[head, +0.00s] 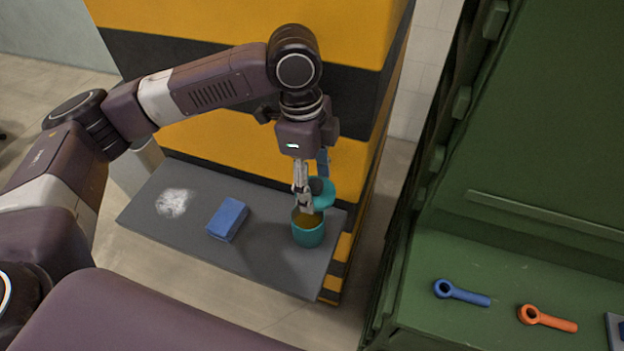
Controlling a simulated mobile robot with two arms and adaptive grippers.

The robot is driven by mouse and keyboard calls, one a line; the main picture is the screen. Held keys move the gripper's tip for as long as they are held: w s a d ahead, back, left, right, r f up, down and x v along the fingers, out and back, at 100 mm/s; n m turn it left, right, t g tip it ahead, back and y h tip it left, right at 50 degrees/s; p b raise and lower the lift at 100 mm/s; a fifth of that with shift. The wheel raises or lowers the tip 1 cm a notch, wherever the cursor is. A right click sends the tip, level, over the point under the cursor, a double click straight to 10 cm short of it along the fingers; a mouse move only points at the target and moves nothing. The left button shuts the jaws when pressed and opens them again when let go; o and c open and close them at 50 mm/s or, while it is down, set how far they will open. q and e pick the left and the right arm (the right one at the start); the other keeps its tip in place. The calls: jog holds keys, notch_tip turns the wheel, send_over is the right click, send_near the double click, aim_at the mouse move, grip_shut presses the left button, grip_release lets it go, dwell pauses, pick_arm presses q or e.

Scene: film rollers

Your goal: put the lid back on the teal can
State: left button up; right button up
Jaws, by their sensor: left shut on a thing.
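The teal can (308,236) stands upright and open on the grey shelf, with a brownish inside showing. The teal lid (323,198) has a dark knob and is just above the can's back right rim. My left gripper (312,192) points down over the can and is shut on the lid. The lid looks apart from the rim and somewhat tilted, though the fingers hide part of it. My right gripper is not in the view.
The grey shelf (262,262) also bears a blue block (228,219) and a white powdery patch (172,203). A black and yellow striped column (230,105) rises behind. At right, a green machine (540,272) holds a blue wrench (462,293) and an orange wrench (548,319).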

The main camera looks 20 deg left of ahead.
pick_arm(q)
jog(key=shift+f, duration=0.15)
jog(key=shift+s+a+f+b, duration=0.15)
jog(key=shift+s+a+b, duration=0.4)
jog(key=shift+s+a, duration=0.25)
jog(key=shift+a+f+b, duration=0.15)
jog(key=shift+f+b, duration=0.4)
jog(key=shift+b, duration=0.2)
jog(key=shift+w+d+f+b, duration=0.25)
jog(key=shift+d+f+b, duration=0.1)
jog(key=shift+f+b, duration=0.5)
notch_tip(320, 180, down, 3)
jog(key=shift+s+a+r+b, duration=0.1)
jog(key=shift+r+b, duration=0.05)
jog(key=shift+b, duration=0.6)
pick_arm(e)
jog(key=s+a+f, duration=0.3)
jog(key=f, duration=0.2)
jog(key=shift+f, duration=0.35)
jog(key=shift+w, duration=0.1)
